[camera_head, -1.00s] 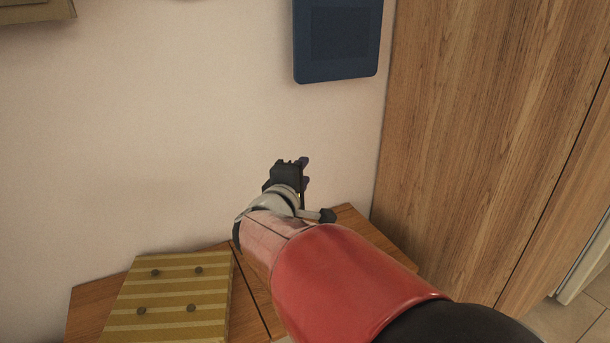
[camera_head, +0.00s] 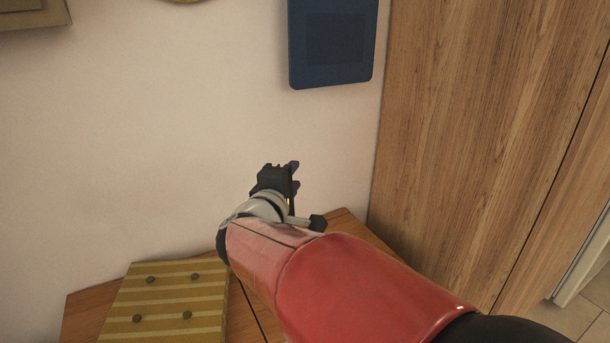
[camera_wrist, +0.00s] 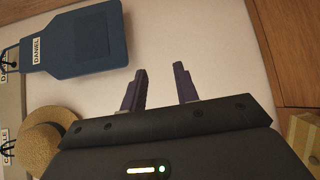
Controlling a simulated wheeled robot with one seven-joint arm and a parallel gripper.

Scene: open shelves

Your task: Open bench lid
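The wooden bench (camera_head: 85,312) stands against the wall at the bottom of the head view, with a dark seam in its top. My arm hides much of it. My gripper (camera_head: 296,174) is above the bench in front of the wall, partly hidden by my own wrist. In the wrist view, my gripper (camera_wrist: 160,88) has its two dark purple fingers apart with nothing between them, facing the bare wall. I cannot tell from these views whether the lid is raised at all.
A striped yellow cushion (camera_head: 170,298) with buttons lies on the bench's left part. A blue bag-like item (camera_head: 332,42) hangs on the wall; it also shows in the wrist view (camera_wrist: 88,42), near a straw hat (camera_wrist: 48,142). A tall wooden panel (camera_head: 470,130) stands at right.

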